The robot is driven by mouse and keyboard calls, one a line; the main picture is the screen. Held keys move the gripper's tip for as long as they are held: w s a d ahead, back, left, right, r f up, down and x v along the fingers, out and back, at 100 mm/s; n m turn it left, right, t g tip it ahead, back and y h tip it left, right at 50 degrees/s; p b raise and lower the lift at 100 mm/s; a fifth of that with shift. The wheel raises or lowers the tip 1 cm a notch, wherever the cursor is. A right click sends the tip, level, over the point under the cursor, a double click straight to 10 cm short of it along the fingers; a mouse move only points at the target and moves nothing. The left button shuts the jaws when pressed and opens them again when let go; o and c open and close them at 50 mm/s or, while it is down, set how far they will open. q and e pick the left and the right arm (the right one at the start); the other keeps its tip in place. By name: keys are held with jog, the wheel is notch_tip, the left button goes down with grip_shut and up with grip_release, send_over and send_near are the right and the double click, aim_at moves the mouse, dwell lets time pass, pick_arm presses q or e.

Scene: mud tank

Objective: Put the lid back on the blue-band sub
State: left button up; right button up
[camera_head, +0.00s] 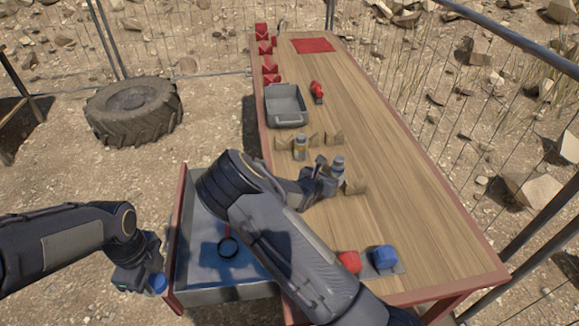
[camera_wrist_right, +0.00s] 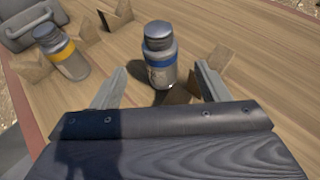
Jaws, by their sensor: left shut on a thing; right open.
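The blue-band bottle (camera_head: 338,164) stands upright on the table. In the right wrist view the blue-band bottle (camera_wrist_right: 160,45) has a grey top. My right gripper (camera_head: 322,180) is open, its fingers on either side of the bottle in the wrist view; I cannot tell whether they touch it. My left gripper (camera_head: 147,284), at the lower left beside the open drawer, is shut on a small blue thing (camera_head: 157,284), mostly hidden; I cannot tell whether it is a lid. A yellow-band bottle (camera_head: 300,150) stands further left, also in the wrist view (camera_wrist_right: 66,58).
Wooden wedge blocks (camera_head: 334,138) stand around the bottles. A grey bin (camera_head: 285,120) is beyond them. A red block (camera_head: 348,262) and a blue block (camera_head: 384,257) sit near the front. The table's right side is clear.

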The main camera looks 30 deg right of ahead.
aim_at(335, 169)
pick_arm(q)
jog(key=shift+r, duration=0.3)
pick_arm(e)
jog(key=shift+x, duration=1.25)
pick_arm(q)
jog(key=shift+r+p, duration=0.9)
jog(key=shift+p, duration=0.15)
pick_arm(e)
jog(key=shift+x, duration=2.6)
jog(key=shift+c, duration=0.2)
jog(key=c, duration=1.3)
jog(key=shift+r, duration=0.1)
